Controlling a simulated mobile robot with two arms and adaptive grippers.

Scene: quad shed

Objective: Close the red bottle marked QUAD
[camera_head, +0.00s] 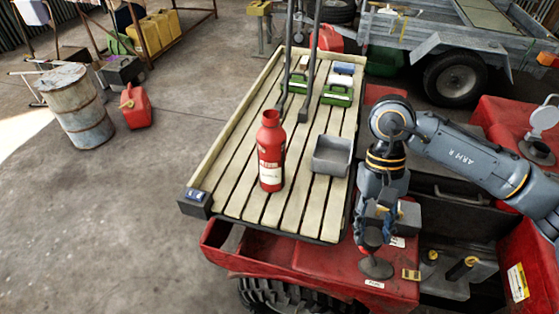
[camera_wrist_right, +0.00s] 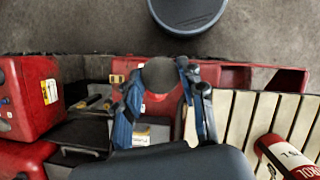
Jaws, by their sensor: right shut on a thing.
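A red bottle (camera_head: 270,160) with a pale label stands upright on the slatted rack, left of the grey tray. The label is too small to read in the head view. Part of the bottle (camera_wrist_right: 290,158) shows at the lower right of the wrist view, with letters cut off. I cannot tell whether its neck is capped. My right gripper (camera_head: 373,243) points down over the red bodywork, right of the rack and away from the bottle. A dark grey disc (camera_head: 377,269) lies just below the fingertips. My left gripper is not in view.
A grey open tray (camera_head: 332,156) stands right of the bottle. Green boxes (camera_head: 337,95) and upright dark bars stand farther back on the rack (camera_head: 228,203). A rusty drum (camera_head: 75,107) and a red can (camera_head: 135,107) stand on the floor at left. The rack's front is clear.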

